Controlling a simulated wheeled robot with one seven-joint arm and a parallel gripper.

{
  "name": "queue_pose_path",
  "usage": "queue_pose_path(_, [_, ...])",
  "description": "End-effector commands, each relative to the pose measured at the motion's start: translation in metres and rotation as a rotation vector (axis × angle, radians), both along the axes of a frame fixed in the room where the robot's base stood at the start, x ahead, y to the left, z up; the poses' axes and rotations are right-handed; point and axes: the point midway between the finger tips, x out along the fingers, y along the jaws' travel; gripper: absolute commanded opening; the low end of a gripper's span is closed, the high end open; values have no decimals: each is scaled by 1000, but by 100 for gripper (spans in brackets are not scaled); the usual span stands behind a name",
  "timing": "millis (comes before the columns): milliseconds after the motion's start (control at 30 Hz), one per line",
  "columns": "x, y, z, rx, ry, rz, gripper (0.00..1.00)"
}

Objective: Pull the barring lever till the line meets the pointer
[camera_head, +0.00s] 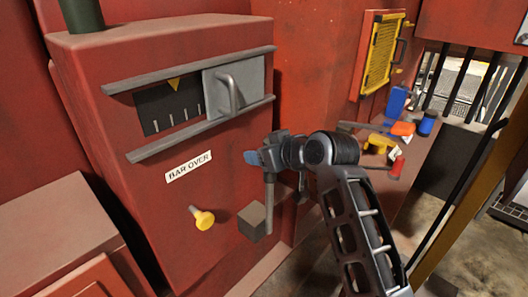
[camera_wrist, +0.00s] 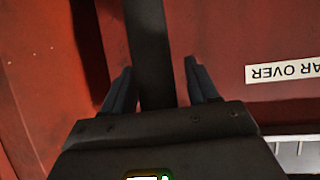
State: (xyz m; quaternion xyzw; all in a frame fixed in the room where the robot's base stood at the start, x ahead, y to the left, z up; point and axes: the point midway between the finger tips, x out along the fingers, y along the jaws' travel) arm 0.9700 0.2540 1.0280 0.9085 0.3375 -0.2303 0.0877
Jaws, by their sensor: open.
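The barring lever (camera_head: 269,205) is a dark upright bar at a grey block, low on the red cabinet's right side. In the wrist view the lever (camera_wrist: 150,45) runs between my two fingers, with a gap visible on each side. My gripper (camera_head: 256,157) is open around its upper part; the gripper also shows in the wrist view (camera_wrist: 160,80). The yellow pointer (camera_head: 174,85) points down at the top of a dark window (camera_head: 158,109). Several white lines show below it, none clearly at its tip. The cover (camera_head: 220,75) stands slid to the right.
A yellow knob (camera_head: 204,219) sticks out below the "BAR OVER" label (camera_head: 189,166). A bench (camera_head: 385,196) at the right holds a blue can (camera_head: 427,123), a yellow item (camera_head: 379,143) and other small things. Bare floor shows at the lower right.

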Motion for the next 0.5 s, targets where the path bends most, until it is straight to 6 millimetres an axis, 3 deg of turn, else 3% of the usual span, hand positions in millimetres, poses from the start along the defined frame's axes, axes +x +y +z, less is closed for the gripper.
queue_pose_path(167, [-8,-7,4,1,1,0,59])
queue_pose_path(500, [-41,-36,29,2,-3,-1,59])
